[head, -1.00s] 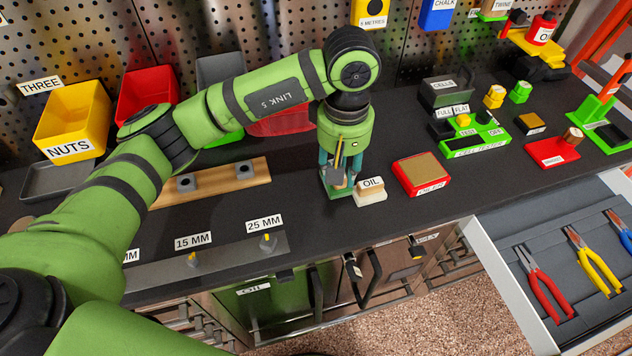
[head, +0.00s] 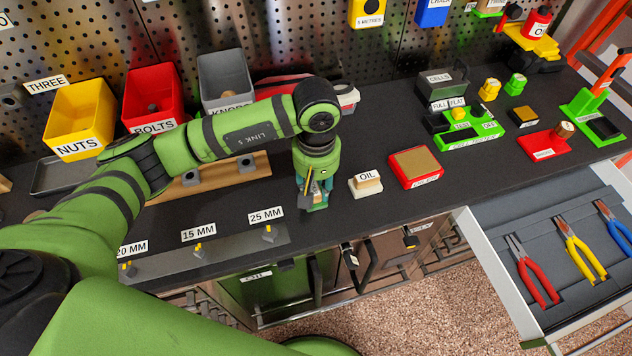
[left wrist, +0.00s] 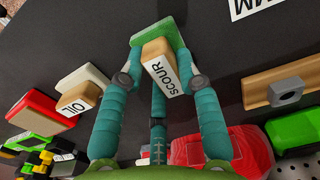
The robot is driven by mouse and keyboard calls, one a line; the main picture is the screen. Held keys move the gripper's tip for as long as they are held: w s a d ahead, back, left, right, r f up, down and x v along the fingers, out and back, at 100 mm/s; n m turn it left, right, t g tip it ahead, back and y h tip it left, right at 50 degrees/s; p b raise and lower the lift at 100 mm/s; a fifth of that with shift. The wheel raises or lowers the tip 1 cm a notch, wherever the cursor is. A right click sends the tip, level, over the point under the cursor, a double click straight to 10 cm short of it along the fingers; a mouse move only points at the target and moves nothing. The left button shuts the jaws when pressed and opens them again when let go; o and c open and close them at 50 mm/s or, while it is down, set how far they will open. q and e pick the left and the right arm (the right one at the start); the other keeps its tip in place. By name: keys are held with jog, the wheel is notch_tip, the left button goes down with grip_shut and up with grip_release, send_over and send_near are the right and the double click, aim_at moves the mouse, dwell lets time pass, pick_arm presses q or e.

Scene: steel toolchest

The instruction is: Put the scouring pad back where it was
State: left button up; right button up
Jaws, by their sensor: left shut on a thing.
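The scouring pad (left wrist: 152,66) is a wooden block labelled SCOUR on a green pad. My left gripper (left wrist: 165,82) is shut on it, with fingers on both sides in the left wrist view. In the head view my left gripper (head: 312,188) points down over the front part of the dark worktop, left of the OIL block. The green edge of the scouring pad (head: 319,207) shows under the fingers, at or just above the worktop; I cannot tell whether it touches. My right gripper is not in view.
The OIL block (head: 366,185) stands close on the right, with a red-framed brown block (head: 415,167) beyond it. A wooden rail (head: 215,174) and a grey strip of pegs (head: 220,252) lie left. An open drawer (head: 487,262) holds pliers. Bare worktop lies between the rail and strip.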

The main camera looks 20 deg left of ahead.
aim_at(316, 185)
pick_arm(q)
jog(key=o, duration=1.1)
jog(key=shift+r, duration=0.2)
jog(key=shift+r+b, duration=1.9)
jog(key=shift+r, duration=4)
